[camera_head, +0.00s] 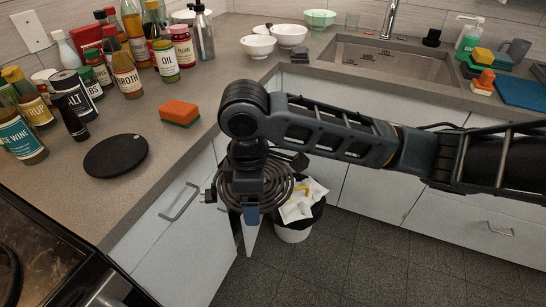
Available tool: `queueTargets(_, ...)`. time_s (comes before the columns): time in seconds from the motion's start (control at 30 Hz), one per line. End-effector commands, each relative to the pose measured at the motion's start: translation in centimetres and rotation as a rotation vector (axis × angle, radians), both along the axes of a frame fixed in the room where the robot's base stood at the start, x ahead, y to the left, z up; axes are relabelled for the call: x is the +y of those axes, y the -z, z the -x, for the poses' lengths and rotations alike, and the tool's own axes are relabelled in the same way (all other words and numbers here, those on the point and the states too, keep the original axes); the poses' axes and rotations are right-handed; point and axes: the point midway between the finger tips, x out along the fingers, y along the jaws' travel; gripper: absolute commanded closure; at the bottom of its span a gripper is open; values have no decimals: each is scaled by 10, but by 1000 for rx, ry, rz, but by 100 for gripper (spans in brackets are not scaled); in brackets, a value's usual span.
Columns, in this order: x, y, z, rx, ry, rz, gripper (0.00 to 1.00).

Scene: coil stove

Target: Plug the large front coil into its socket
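A dark spiral coil (283,186) hangs in the air near the middle of the picture, in front of the cabinets. A small dark terminal end sticks out on its left side. My gripper (252,211) points down over the coil and appears shut on it; the gripper covers the coil's middle and the finger contact is hard to see. The stove (50,250) shows only in part at the lower left, with a dark curved shape at the picture's edge. No socket can be made out. The coil is apart from the stove, to its right.
The counter (165,150) holds a round black disc (115,155), an orange-green sponge (180,112) and several bottles and jars at upper left. A white bin (293,234) with rubbish stands on the floor (370,265) behind the coil. A sink (400,62) is at the back.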

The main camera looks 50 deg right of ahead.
Motion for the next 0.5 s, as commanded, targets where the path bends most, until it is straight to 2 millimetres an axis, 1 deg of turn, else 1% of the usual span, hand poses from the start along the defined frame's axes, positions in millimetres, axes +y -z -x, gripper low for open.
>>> queueTargets(0.03, 10, 23, -5, 7, 90, -8, 69)
queueTargets(0.1, 18, 50, -12, 7, 216, -6, 69)
queueTargets(0.2, 29, 83, -22, 6, 368, -5, 69)
queueTargets(0.3, 37, 110, -30, 5, 495, -3, 69)
queueTargets(0.5, 52, 157, -43, 3, 711, 0, 68)
